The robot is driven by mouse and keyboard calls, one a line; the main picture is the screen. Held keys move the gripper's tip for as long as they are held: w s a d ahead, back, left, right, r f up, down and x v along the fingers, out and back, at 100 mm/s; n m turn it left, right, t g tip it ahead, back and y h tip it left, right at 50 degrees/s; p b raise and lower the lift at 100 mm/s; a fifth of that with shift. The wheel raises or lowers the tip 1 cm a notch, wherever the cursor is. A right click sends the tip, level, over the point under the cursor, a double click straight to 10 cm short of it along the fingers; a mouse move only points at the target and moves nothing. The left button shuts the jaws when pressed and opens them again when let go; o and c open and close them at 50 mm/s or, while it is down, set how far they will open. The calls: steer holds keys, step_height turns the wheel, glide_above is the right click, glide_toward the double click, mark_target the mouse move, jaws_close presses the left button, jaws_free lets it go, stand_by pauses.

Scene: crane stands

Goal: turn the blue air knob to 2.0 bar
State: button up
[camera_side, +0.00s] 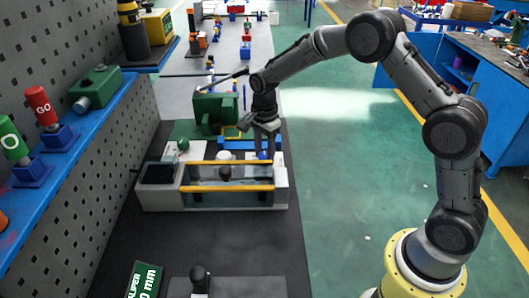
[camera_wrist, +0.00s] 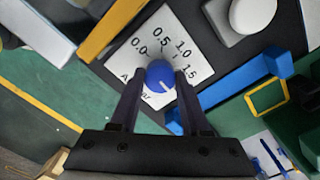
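The blue air knob (camera_wrist: 159,74) sits on a white dial plate (camera_wrist: 146,50) in the wrist view. The plate reads 0.0, 0.5, 1.0 and 1.5; the scale beyond 1.5 is hidden behind a finger. A pale mark shows on the knob's lower right part; I cannot tell its exact reading. My gripper (camera_wrist: 162,76) has one fingertip on each side of the knob, and the knob fills the gap. In the side view my gripper (camera_side: 261,143) points down over the knob (camera_side: 263,155) at the right end of the grey tank unit (camera_side: 281,188).
Yellow bars (camera_side: 228,188) cross the tank to the left of the knob. A white round cap (camera_wrist: 252,12) and a blue block (camera_wrist: 246,80) lie close by. A green machine (camera_side: 214,112) stands behind. A blue shelf (camera_side: 75,150) with red and green parts runs along the left.

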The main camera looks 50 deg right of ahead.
mark_target(265, 154)
steer(key=o, duration=0.5)
steer(key=shift+r, duration=0.15)
step_height(265, 154, up, 14)
steer(key=shift+f, duration=0.15)
stand_by(0.3)
